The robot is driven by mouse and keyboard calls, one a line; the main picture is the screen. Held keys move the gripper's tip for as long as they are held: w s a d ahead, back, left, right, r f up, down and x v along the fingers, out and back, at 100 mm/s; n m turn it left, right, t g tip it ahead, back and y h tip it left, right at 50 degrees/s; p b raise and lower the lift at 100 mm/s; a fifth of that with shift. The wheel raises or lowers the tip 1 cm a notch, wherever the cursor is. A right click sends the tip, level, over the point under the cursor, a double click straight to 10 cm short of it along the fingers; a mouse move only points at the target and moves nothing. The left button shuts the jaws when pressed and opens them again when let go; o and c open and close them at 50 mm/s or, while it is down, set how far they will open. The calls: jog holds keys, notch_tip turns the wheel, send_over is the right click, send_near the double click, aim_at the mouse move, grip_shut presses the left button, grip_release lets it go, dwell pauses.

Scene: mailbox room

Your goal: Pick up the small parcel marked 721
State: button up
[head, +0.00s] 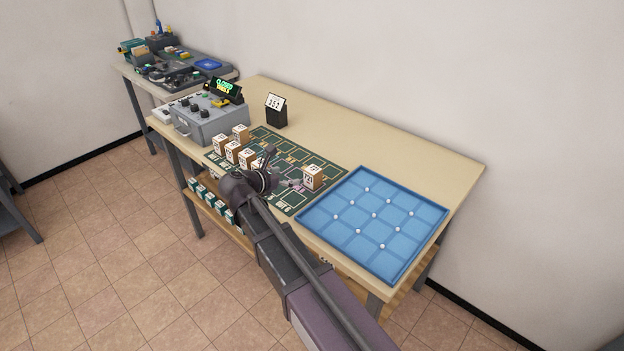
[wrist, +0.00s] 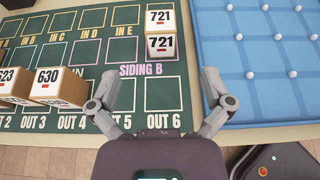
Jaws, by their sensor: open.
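The parcel marked 721 (wrist: 161,44) is a small brown box with white labels bearing black numbers and a red mark. It stands upright on the green mat, by the SIDING B outline near the mat's right edge. In the head view the parcel (head: 313,179) stands apart from the other boxes. My gripper (wrist: 158,82) is open and empty, its two fingers spread wide over the mat. The parcel is ahead of the fingertips, between their lines and not touched. In the head view my gripper (head: 279,169) is left of the parcel.
The blue tray (wrist: 245,103) with white knobs lies right of the mat, close to my right finger. Boxes marked 630 (wrist: 60,84) and 623 (wrist: 12,84) stand to the left. A grey control box (head: 207,122) and a black sign (head: 276,112) stand farther back.

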aim_at(309, 172)
jog(key=b+x, duration=0.2)
jog(key=x, duration=0.4)
jog(key=shift+f, duration=0.2)
jog(key=shift+w+d+f, duration=0.1)
jog(key=shift+w+d, duration=0.25)
jog(key=shift+w, duration=0.05)
jog(key=shift+w, duration=0.1)
jog(key=b+x, duration=0.1)
jog(key=x, duration=0.1)
jog(key=b+x, duration=0.1)
jog(key=x, duration=0.1)
jog(key=shift+f, duration=0.25)
jog(key=shift+w+d+f+b, duration=0.1)
jog(key=shift+w+d+b, duration=0.2)
jog(key=shift+d, duration=0.05)
jog(key=c, duration=1.2)
